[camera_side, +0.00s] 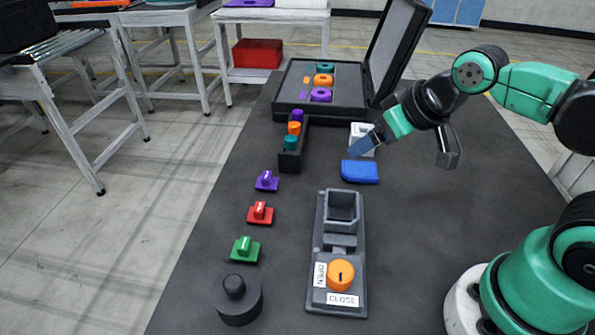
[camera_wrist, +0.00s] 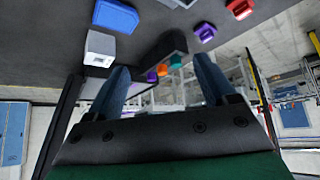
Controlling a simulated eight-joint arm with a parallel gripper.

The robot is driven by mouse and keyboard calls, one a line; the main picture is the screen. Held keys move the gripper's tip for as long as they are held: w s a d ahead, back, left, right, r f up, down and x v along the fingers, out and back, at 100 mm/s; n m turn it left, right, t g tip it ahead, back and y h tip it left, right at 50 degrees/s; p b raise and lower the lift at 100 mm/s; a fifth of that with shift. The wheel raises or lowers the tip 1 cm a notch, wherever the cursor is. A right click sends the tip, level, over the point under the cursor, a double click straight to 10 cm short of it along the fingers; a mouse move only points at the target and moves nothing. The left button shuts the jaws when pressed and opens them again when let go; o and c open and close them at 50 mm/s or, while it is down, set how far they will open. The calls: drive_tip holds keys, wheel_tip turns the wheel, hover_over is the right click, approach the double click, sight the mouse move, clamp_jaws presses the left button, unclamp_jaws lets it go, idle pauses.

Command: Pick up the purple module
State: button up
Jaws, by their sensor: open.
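The purple module (camera_side: 266,181) is a small flat base with an upright grip. It stands on the dark table left of the grey fixture, behind a similar red module (camera_side: 260,213) and a green one (camera_side: 245,249). In the wrist view the purple module (camera_wrist: 205,32) shows upper right, beyond the right finger, with the red module (camera_wrist: 239,8) near the top edge. My gripper (camera_side: 400,160) is open and empty, to the right of the purple module and apart from it, near the white box and blue block. Its two fingers (camera_wrist: 160,66) are spread in the wrist view.
A grey fixture (camera_side: 323,265) with an orange knob stands front centre. A blue block (camera_side: 360,171) and white box (camera_side: 368,133) are near my gripper. A dark holder (camera_side: 289,161) carries purple, orange and teal pieces. An open black case (camera_side: 288,82) is behind.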

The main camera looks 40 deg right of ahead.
drive_tip(key=shift+o, duration=0.3)
drive_tip(key=n+g, duration=0.7)
drive_tip(key=n, duration=0.2)
hover_over(267, 175)
wheel_tip(267, 175, down, 8)
drive_tip(key=shift+d+r, duration=0.1)
drive_tip(key=shift+r, duration=0.1)
drive_tip(key=shift+f, duration=3)
